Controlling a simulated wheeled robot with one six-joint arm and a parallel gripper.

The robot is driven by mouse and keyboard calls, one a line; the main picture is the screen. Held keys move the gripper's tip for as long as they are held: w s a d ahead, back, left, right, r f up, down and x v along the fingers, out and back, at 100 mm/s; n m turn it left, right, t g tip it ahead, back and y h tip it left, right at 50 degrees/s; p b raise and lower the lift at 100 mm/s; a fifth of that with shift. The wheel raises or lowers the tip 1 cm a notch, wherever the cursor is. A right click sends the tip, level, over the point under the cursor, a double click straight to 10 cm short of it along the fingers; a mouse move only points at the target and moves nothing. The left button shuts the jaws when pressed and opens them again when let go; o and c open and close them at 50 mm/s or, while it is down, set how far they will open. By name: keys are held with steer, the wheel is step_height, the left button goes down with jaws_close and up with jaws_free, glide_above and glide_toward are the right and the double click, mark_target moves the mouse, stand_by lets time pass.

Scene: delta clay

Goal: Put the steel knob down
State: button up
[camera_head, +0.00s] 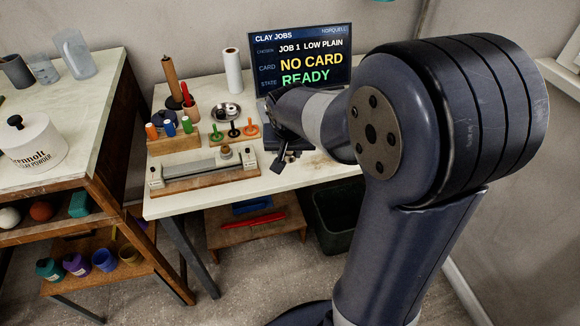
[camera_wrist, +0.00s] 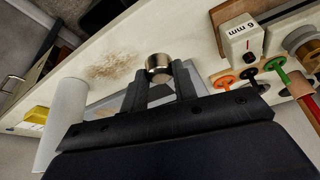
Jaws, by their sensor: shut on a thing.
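The steel knob (camera_wrist: 158,64) shows in the wrist view as a short, shiny round piece at the tips of my gripper (camera_wrist: 162,80). My gripper is shut on it. In the head view my gripper (camera_head: 284,160) is over the right part of the white work table (camera_head: 290,182), right of the roller stand. The knob cannot be made out there. Whether it touches the table cannot be told.
A long steel roller on a wooden base (camera_head: 205,174) lies left of my gripper. Colored-handled tools (camera_head: 232,130) stand behind it. A screen (camera_head: 300,55) reads "NO CARD READY". Brown crumbs (camera_wrist: 115,68) lie on bare tabletop near the knob.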

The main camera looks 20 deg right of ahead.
mark_target(289, 159)
steer(key=shift+f+b, duration=0.4)
steer(key=shift+f, duration=1.65)
steer(key=shift+f, duration=0.1)
steer(key=o, duration=0.9)
steer(key=shift+o, duration=0.2)
steer(key=shift+r, duration=0.55)
steer(key=p+v, duration=0.2)
steer(key=v, duration=0.9)
steer(key=shift+s, duration=0.2)
